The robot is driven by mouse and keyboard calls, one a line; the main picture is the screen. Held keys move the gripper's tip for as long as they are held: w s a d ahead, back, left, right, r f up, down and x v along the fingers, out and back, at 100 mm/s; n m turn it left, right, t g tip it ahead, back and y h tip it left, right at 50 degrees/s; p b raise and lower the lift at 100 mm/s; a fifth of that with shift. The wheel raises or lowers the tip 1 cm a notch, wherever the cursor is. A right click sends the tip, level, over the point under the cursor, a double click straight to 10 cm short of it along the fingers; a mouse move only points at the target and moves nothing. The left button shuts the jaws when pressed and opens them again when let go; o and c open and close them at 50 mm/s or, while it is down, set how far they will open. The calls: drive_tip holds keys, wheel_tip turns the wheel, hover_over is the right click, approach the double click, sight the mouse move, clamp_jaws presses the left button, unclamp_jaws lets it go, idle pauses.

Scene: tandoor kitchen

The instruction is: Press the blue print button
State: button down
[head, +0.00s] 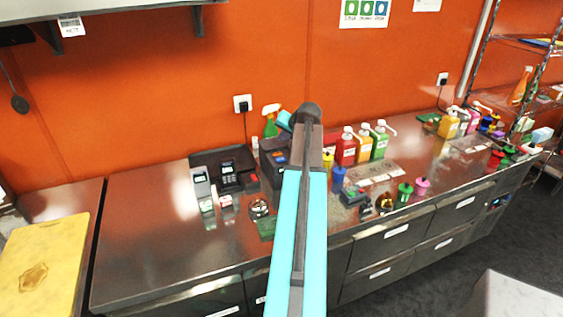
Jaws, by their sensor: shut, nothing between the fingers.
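A dark boxy machine (272,160), which may be the printer, stands on the steel counter against the orange wall, partly hidden behind my arm. I cannot make out a blue print button on it. A black card-terminal-like device (228,172) sits on a dark stand to its left. A grey upright device (201,187) stands further left. My teal and black arm rises through the middle of the view and covers part of the counter. My gripper cannot be made out.
The steel counter (140,245) is bare at its left. Red, yellow and green pump bottles (363,145) stand right of my arm, with small coloured containers in front. A yellow board (45,265) lies at far left. A pale surface (510,300) is at lower right.

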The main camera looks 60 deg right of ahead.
sight(282, 161)
drive_tip(key=shift+f+b, duration=1.65)
drive_tip(key=shift+f, duration=1.75)
drive_tip(key=shift+f, duration=0.1)
drive_tip(key=shift+f+b, duration=0.3)
drive_tip(key=shift+f, duration=0.4)
idle(0.4)
drive_tip(key=shift+r, duration=0.9)
idle(0.3)
drive_tip(key=shift+r+p, duration=1.35)
drive_tip(key=shift+r, duration=1.1)
